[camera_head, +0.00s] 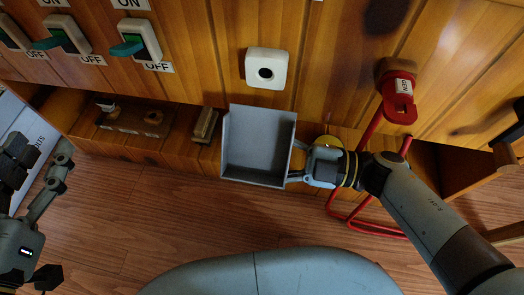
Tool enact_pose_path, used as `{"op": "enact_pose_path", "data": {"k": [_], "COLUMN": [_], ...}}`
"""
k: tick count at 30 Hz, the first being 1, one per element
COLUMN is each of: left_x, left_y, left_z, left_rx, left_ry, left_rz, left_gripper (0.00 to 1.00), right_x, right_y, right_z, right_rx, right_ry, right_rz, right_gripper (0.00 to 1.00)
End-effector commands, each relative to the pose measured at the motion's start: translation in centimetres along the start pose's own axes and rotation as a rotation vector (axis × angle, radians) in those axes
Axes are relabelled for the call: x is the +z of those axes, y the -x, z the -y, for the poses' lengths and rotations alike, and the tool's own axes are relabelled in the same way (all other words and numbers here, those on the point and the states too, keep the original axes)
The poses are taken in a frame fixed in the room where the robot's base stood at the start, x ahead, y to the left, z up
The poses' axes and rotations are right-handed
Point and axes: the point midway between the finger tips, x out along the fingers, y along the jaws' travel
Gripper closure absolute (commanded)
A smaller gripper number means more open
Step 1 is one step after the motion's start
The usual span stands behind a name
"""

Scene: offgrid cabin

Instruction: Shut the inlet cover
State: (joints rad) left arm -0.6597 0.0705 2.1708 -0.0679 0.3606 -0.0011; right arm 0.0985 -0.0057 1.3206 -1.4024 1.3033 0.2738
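A grey, shallow, box-shaped piece (258,148), which looks like the inlet cover, stands open with its hollow side facing up, below a white square fitting (267,69) with a round black hole on the wooden wall. I cannot make out its hinge. My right gripper (296,163) is at the cover's right side, its two fingers apart and their tips at or very near that edge; contact is unclear. My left gripper (40,155) is at the far left edge, partly cut off, its fingers apart and empty, well away from the cover.
Switches with green levers (130,46) line the wall at upper left. A wooden ledge (175,153) carries small wooden blocks (206,125). A red fitting (399,98) with red tubing hangs right, near my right arm. The wooden floor (190,220) below is clear.

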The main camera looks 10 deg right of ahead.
Motion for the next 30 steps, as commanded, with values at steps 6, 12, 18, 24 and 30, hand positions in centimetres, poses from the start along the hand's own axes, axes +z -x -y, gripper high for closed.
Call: {"op": "enact_pose_path", "data": {"k": [6, 12, 18, 24, 30], "left_x": [-0.60, -0.59, -0.56, -0.54, -0.53], "left_y": [-0.29, -0.29, -0.29, -0.29, -0.29], "left_z": [0.03, 0.03, 0.03, 0.03, 0.03], "left_rx": [0.000, 0.000, 0.000, 0.000, 0.000], "left_ry": [-0.003, -0.003, -0.003, -0.003, -0.003], "left_rz": [-0.024, -0.024, -0.023, -0.022, -0.022], "left_gripper": [0.60, 0.60, 0.60, 0.60, 0.60], "right_x": [-0.01, -0.01, 0.00, 0.00, 0.01], "right_y": [-0.31, -0.29, -0.27, -0.26, -0.25], "right_z": [-0.02, -0.02, -0.01, 0.01, 0.03], "right_rx": [0.000, 0.000, 0.000, 0.000, 0.000], "right_ry": [0.000, 0.000, 0.000, 0.000, -0.001], "right_rz": [0.000, 0.000, 0.001, 0.001, 0.001], "right_gripper": [0.64, 0.69, 0.95, 1.00, 1.00]}}
